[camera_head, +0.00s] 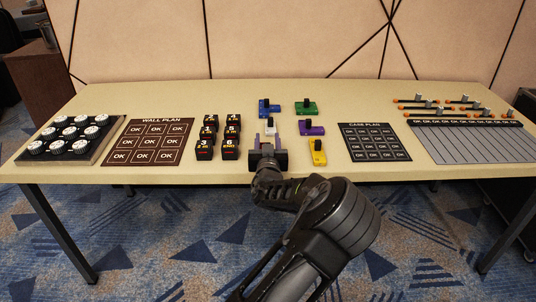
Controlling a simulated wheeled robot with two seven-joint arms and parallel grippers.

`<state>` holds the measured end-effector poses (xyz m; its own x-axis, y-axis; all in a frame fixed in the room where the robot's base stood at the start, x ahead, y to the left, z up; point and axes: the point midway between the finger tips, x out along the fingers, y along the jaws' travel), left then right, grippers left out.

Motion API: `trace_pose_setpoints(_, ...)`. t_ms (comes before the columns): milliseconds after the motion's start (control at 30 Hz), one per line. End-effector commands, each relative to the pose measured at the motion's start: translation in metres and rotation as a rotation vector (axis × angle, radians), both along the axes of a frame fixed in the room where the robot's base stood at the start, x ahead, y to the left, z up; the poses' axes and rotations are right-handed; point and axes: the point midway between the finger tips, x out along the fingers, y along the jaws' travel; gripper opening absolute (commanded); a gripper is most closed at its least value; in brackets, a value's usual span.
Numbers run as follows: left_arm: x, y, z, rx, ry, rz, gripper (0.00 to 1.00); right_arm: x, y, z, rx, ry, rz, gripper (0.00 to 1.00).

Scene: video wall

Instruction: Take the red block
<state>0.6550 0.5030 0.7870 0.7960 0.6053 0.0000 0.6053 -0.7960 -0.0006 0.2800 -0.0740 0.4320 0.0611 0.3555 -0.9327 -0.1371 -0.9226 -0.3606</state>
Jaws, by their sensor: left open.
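No red block shows in the head view. Blocks with small upright knobs stand at the table's middle: blue (265,107), green (306,107), white (271,128), purple (312,128) and yellow (317,152). My left gripper (267,149) is open over the table's front part, just in front of the white block and left of the yellow one. It covers the spot beneath it, so I cannot tell what lies there. My right gripper is not in view.
Black numbered blocks (231,139) stand left of my gripper. The wall plan board (148,130) and a tray of round knobs (96,153) lie further left. The case plan board (374,126) and a slider panel (470,143) lie right. The table's front edge passes under my arm.

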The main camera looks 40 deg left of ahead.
Motion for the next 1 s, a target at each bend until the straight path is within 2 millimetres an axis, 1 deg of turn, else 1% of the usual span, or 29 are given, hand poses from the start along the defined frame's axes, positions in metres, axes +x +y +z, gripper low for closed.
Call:
trace_pose_setpoints(33, 0.0039, 0.0032, -0.0004, 0.001, 0.001, 0.0, 0.44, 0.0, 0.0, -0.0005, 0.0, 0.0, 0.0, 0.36)
trace_pose_setpoints(133, 0.0075, 0.0056, -0.0003, 0.0, 0.0, 0.0, 0.44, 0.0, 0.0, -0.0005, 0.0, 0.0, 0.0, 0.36)
trace_pose_setpoints(667, 0.0071, 0.0052, -0.0001, -0.001, -0.001, 0.0, 0.44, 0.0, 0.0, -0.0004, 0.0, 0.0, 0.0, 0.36)
trace_pose_setpoints(700, 0.0071, 0.0052, -0.0002, -0.001, -0.001, 0.0, 0.43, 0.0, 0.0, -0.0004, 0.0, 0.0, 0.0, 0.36)
trace_pose_setpoints(767, 0.0071, 0.0052, -0.0001, -0.001, -0.001, 0.0, 0.38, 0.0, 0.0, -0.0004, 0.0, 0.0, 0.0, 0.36)
trace_pose_setpoints(1000, 0.007, 0.0052, -0.0002, -0.001, -0.001, 0.0, 0.18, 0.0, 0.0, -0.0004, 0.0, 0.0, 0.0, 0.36)
